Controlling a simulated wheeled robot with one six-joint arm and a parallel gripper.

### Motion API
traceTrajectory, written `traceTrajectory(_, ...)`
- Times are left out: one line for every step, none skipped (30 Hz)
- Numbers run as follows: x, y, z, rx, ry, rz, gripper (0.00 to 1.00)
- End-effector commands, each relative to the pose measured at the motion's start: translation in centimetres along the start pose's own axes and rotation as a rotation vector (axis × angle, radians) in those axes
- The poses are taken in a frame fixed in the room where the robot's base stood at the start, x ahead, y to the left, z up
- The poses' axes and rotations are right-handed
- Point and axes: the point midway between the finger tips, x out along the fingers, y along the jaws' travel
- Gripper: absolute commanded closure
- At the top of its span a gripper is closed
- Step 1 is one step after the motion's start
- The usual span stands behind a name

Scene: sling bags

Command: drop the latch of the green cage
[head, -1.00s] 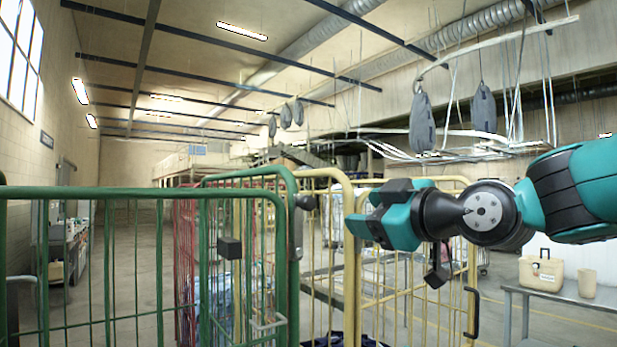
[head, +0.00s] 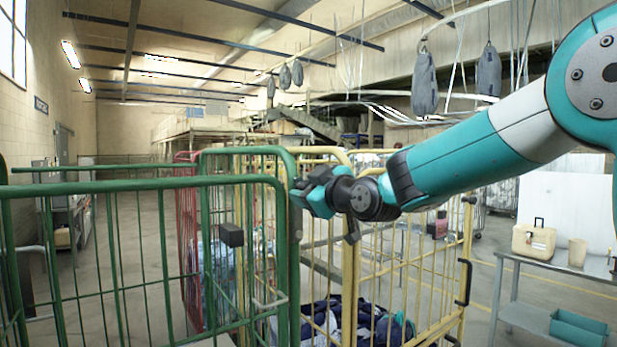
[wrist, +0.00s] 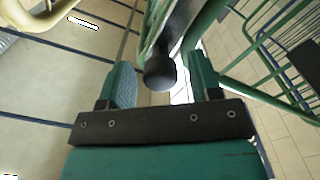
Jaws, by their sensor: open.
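The green cage (head: 246,152) stands in the left and middle of the head view, with its barred gate (head: 100,188) to the left. The latch, a dark bar ending in a round black knob (wrist: 160,73), shows in the wrist view beside a green tube. My gripper (head: 306,194) is at the cage's right upright, at the latch's height, and hides the knob in the head view. In the wrist view its two teal fingers (wrist: 160,84) are apart, one on each side of the knob. I cannot tell whether either finger touches it.
A yellow cage (head: 349,168) holding dark and pale cloth stands close on the right. A red cage (head: 187,240) stands behind the green one. A grey table (head: 505,258) with a cream case (head: 534,241) is at right. Grey bags (head: 425,85) hang overhead.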

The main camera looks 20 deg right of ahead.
Motion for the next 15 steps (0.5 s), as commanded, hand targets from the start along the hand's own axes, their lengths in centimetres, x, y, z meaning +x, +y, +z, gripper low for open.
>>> traceTrajectory(0.29, 0.05, -0.1, 0.0, 0.0, 0.0, 0.42)
traceTrajectory(0.38, 0.04, -0.09, 0.0, 0.001, 0.0, 0.42)
traceTrajectory(0.46, 0.02, -0.07, 0.0, 0.001, 0.0, 0.42)
traceTrajectory(0.5, 0.0, -0.05, 0.0, 0.001, 0.001, 0.42)
traceTrajectory(0.51, -0.01, -0.03, 0.0, 0.001, 0.001, 0.42)
traceTrajectory(0.51, -0.02, -0.01, 0.0, 0.001, 0.001, 0.42)
traceTrajectory(0.51, -0.03, 0.0, 0.0, 0.001, 0.001, 0.42)
traceTrajectory(0.5, -0.03, 0.01, 0.0, 0.001, 0.001, 0.42)
traceTrajectory(0.49, -0.03, 0.01, 0.0, 0.001, 0.001, 0.42)
traceTrajectory(0.49, -0.03, 0.02, 0.0, 0.001, 0.0, 0.42)
traceTrajectory(0.48, -0.03, 0.02, 0.0, 0.001, 0.0, 0.47)
traceTrajectory(0.48, -0.03, 0.02, 0.0, 0.001, 0.0, 0.56)
traceTrajectory(0.48, -0.03, 0.02, 0.0, 0.001, 0.0, 0.63)
traceTrajectory(0.47, -0.03, 0.02, 0.0, 0.001, 0.0, 0.7)
traceTrajectory(0.47, -0.03, 0.02, 0.0, 0.001, 0.0, 0.79)
